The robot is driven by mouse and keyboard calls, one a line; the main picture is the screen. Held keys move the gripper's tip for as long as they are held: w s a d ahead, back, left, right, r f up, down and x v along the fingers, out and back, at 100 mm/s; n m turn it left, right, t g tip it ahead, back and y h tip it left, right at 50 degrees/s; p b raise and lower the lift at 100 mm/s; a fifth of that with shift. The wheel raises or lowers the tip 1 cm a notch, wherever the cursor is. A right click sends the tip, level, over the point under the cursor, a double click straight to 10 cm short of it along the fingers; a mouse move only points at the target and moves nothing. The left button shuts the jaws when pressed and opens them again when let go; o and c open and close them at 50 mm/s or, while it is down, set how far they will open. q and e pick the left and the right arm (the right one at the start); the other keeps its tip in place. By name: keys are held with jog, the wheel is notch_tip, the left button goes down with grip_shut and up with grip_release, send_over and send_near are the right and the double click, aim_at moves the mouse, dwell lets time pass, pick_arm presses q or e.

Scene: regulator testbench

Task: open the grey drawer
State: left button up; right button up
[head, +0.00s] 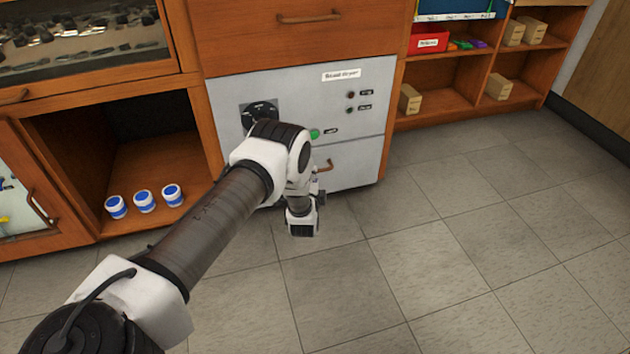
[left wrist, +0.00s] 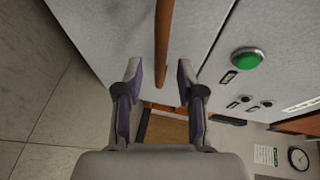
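The grey drawer (head: 352,160) is the lower light-grey front of the cabinet, under the panel with the green button, and looks closed. Its bar handle (head: 324,166) is copper-brown and partly hidden behind my left arm. My left gripper (head: 319,187) is low in front of the drawer, close to the handle. In the left wrist view the gripper (left wrist: 159,76) is open, one finger on each side of the handle (left wrist: 163,42), with gaps on both sides. Whether the handle is fully between the fingertips in depth I cannot tell. The drawer front (left wrist: 110,35) fills the upper left there. My right gripper does not show.
A green button (head: 314,134) and a black dial (head: 260,112) are on the grey panel above. An open wooden compartment at left holds blue-and-white jars (head: 144,201). Shelves with wooden blocks (head: 410,98) stand at right. The tiled floor (head: 430,260) before the drawer is clear.

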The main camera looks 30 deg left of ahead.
pick_arm(q)
jog(key=b+x, duration=0.1)
jog(key=x, duration=0.1)
jog(key=shift+w+a+f, duration=0.15)
jog(key=shift+w+f, duration=0.1)
jog(key=shift+w, duration=0.05)
jog(key=shift+w+a+r, duration=0.1)
jog(key=shift+w, duration=0.1)
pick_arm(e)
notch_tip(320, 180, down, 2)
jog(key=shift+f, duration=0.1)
pick_arm(q)
grip_shut()
jog(key=shift+s+r, duration=0.1)
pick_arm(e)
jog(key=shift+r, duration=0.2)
